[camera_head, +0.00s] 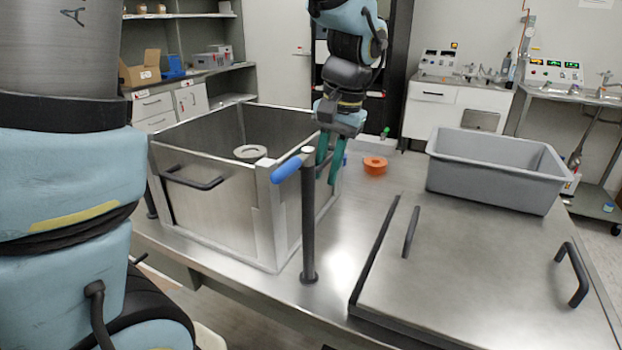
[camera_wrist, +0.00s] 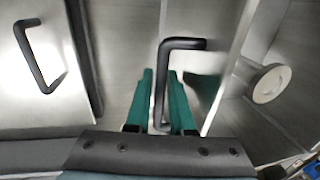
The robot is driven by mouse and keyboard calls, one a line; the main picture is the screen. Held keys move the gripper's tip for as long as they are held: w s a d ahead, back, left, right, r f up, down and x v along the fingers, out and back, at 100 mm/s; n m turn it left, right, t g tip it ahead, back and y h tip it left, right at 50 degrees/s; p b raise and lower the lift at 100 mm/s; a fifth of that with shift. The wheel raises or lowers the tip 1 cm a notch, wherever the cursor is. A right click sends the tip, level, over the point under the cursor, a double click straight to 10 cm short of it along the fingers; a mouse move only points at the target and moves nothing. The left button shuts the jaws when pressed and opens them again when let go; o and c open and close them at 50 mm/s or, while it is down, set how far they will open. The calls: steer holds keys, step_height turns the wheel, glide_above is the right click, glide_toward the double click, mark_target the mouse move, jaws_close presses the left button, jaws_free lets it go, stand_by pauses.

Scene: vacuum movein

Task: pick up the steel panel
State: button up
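A flat steel panel (camera_head: 470,285) with two black handles lies on the right of the table; its dark edge and one handle show at left in the wrist view (camera_wrist: 35,55). My gripper (camera_head: 328,170) is well left of it, pointing down beside the right wall of the open steel box (camera_head: 215,215). In the wrist view my green fingers (camera_wrist: 163,100) stand either side of a black handle (camera_wrist: 180,43), which appears to be on the box's right wall. They look open around it, with narrow gaps; firm contact cannot be seen.
A dark post (camera_head: 309,225) with a blue grip stands before my gripper. A pale round flange (camera_head: 250,152) is inside the box. An orange ring (camera_head: 375,165) and a grey tub (camera_head: 500,175) sit behind the panel. Bare table lies between box and panel.

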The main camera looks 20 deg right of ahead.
steer(key=shift+w+a+f, duration=0.1)
steer(key=shift+f, duration=0.55)
jaws_close()
stand_by(0.9)
